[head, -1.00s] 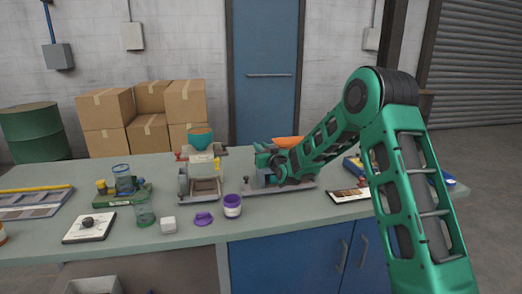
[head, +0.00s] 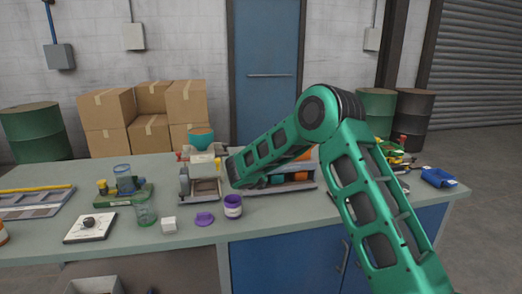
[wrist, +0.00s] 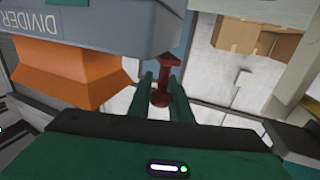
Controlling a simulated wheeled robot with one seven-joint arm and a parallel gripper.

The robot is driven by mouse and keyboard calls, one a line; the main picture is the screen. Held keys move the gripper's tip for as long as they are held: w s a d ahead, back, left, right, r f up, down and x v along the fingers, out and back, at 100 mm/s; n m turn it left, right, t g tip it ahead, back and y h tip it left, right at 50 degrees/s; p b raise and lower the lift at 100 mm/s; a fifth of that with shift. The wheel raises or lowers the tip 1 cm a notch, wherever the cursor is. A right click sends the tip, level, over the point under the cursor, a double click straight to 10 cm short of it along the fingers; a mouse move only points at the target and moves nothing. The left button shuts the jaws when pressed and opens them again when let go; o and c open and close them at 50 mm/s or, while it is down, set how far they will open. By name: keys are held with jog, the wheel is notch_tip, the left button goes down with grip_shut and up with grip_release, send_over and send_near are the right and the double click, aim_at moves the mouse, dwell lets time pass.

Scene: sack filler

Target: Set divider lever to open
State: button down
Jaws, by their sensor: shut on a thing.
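The divider (wrist: 90,30) is a grey housing marked "DIVIDER" at the upper left of the wrist view, with an orange chute (wrist: 65,75) under it. A dark red lever (wrist: 160,88) stands beside the housing. My gripper (wrist: 160,78) is shut on this lever, with one green finger on each side. In the head view, the divider's base plate (head: 290,187) shows on the table, but my forearm covers most of the unit. My fingers and the lever are hidden there.
A unit with a teal bowl (head: 201,138) stands just left of my forearm. A purple jar (head: 232,206), a purple lid (head: 204,219) and a white cube (head: 169,225) lie in front.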

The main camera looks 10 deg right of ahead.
jog(key=shift+w+a+m+g+h, duration=0.15)
jog(key=shift+m+g+h, duration=0.65)
jog(key=shift+m+h, duration=0.85)
jog(key=shift+g+h, duration=0.3)
jog(key=shift+h, duration=0.35)
jog(key=c, duration=1.9)
grip_release()
jog(key=shift+r, duration=0.1)
jog(key=shift+r, duration=0.3)
jog(key=r, duration=0.3)
jog(key=shift+a+r, duration=0.3)
jog(key=shift+r, duration=0.1)
jog(key=s+a+r, duration=0.6)
jog(key=a, duration=0.3)
jog(key=shift+r, duration=0.2)
